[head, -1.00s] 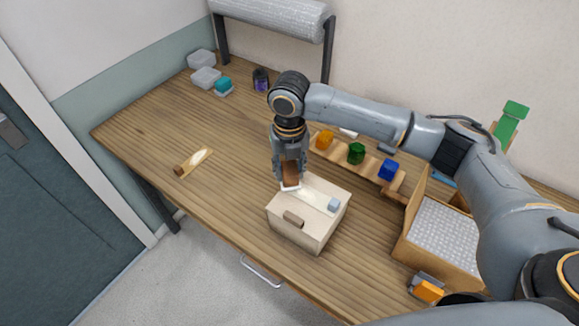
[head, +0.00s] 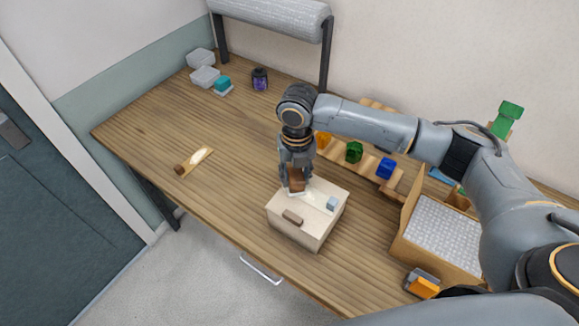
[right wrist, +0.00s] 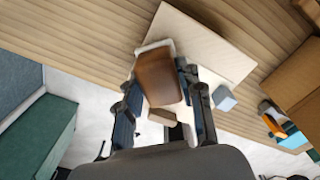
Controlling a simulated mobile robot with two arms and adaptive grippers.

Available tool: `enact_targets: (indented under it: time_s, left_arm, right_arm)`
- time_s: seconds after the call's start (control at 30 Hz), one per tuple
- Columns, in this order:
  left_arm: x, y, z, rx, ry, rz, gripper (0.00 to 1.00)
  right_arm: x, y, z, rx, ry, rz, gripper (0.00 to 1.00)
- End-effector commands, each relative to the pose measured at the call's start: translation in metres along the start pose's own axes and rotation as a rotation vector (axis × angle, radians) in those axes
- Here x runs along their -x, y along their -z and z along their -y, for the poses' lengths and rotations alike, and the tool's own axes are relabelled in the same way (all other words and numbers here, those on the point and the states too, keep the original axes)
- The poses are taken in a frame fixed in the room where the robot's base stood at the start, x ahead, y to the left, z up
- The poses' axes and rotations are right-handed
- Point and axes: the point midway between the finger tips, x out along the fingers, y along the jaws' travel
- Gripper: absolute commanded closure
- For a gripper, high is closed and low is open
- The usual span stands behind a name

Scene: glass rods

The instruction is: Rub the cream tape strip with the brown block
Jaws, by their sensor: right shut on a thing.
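My right gripper (head: 296,182) is shut on the brown block (head: 297,179), which has a pale layer along its lower edge. The block also shows between the fingers in the right wrist view (right wrist: 158,78). It is over the top of the pale wooden box (head: 295,234), at the left part of the cream tape strip (head: 316,198). The block's lower edge looks to be at the strip; exact contact is hard to tell. The gripper and block hide the strip's left end. My left gripper is not in view.
Behind stands a wooden rack with green (head: 354,152) and blue (head: 386,168) pieces. A lined carton (head: 436,232) stands to the right. The table's left is mostly clear.

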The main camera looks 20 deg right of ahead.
Motion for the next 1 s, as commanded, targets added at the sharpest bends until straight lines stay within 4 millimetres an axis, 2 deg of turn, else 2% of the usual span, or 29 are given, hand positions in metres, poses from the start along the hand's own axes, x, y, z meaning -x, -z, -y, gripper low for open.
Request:
enact_targets:
  time_s: [0.03,0.27,0.53,0.77,1.0]
  left_arm:
    - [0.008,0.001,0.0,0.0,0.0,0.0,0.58]
    - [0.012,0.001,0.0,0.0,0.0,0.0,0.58]
    - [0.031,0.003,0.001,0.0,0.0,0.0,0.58]
    - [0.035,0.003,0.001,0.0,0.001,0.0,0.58]
    - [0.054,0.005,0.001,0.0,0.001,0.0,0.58]
  right_arm:
    - [0.004,0.004,0.004,0.0,0.001,-0.001,0.88]
    - [0.001,0.009,0.009,-0.001,0.001,0.0,0.88]
    - [0.001,0.024,0.025,0.0,0.003,-0.002,0.88]
    - [-0.003,0.03,0.031,-0.001,0.003,-0.003,0.88]
    - [0.0,0.043,0.044,-0.001,0.006,-0.006,0.88]
